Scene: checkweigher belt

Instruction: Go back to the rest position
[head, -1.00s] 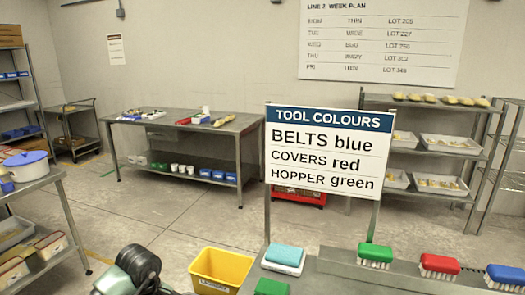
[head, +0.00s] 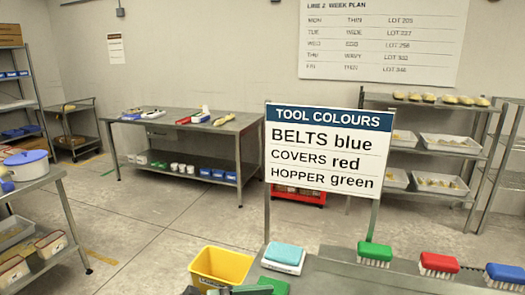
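Neither of my grippers can be made out in the head view. Only a dark sliver, probably part of my own arm, shows at the bottom edge, in front of the yellow bin and the green block. A green brush (head: 375,254), a red brush (head: 438,264) and a blue brush (head: 505,276) stand in a row on the metal surface (head: 335,270) at the lower right, bristles down. Nothing of mine touches them. The tool colours sign (head: 327,150) stands behind this surface.
A yellow bin (head: 220,265) is at the bottom centre. Beside it are a light blue pad on a white tray (head: 284,267) and a green block (head: 274,285). A work table (head: 183,127) stands farther back, a shelf (head: 35,185) at left. The floor between is clear.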

